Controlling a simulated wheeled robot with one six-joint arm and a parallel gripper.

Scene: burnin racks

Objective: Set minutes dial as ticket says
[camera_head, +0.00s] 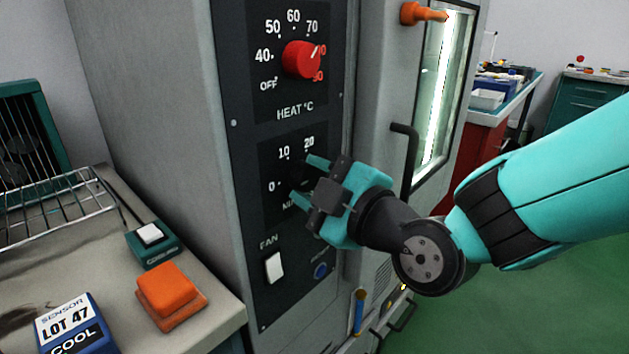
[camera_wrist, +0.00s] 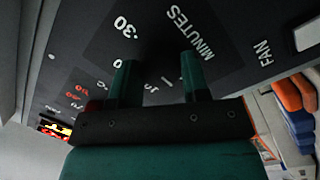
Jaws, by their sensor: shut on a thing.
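The minutes dial (camera_head: 299,172) is a dark knob on the oven's black panel, mostly hidden by my gripper (camera_head: 303,178). Its marks 0, 10 and 20 show in the head view. In the wrist view the "30" mark and the word MINUTES show beside the dark dial (camera_wrist: 158,72). My gripper's two teal fingers (camera_wrist: 158,62) are shut on the dial, one on each side. The dial's pointer is too dark and covered to read. I cannot make out a ticket with a readable setting.
Above is the red heat dial (camera_head: 302,61), its white line pointing upper right. Below are a white fan switch (camera_head: 274,267) and a blue button (camera_head: 321,271). The bench at left holds a wire rack (camera_head: 55,208), an orange block (camera_head: 171,293) and a blue LOT 47 box (camera_head: 75,325).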

